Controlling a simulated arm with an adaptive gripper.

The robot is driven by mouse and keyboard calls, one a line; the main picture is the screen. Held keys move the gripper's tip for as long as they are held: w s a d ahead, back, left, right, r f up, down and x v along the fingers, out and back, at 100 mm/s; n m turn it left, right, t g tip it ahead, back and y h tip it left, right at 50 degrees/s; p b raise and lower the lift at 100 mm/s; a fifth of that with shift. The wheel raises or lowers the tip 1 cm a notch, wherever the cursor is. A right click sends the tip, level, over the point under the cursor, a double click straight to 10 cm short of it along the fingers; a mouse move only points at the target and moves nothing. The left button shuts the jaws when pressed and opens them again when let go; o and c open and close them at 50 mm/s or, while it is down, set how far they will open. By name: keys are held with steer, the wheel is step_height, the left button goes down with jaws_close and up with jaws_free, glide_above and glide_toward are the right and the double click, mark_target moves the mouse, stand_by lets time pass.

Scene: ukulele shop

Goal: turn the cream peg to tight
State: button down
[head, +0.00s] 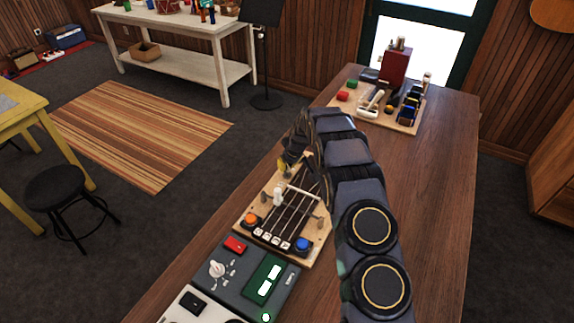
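A wooden board (252,229) with several strings lies on the long brown table. A small cream-white upright peg (278,197) stands at the board's left side, and I take it for the cream peg. My gripper (291,166) is dark and hangs over the far end of the board, beyond the peg and apart from it in the picture. A small yellow piece (282,168) shows right by the gripper; I cannot tell whether they touch. The fingers are too small and dark to tell open from shut. My arm covers the board's right far side.
An orange knob (250,220) and a blue knob (303,244) sit at the board's near corners. A grey control box (245,272) with a white dial (217,268) is nearer. A tool board (400,126) is at the far end. The table's right side is bare.

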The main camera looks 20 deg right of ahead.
steer(key=shift+f+n, duration=0.1)
steer(key=shift+n, duration=0.3)
steer(key=c, duration=1.1)
jaws_free()
steer(key=shift+o, duration=0.2)
steer(key=shift+r, duration=0.35)
steer(key=v, duration=1.1)
steer(key=shift+d+r, duration=0.2)
steer(key=shift+s, duration=0.15)
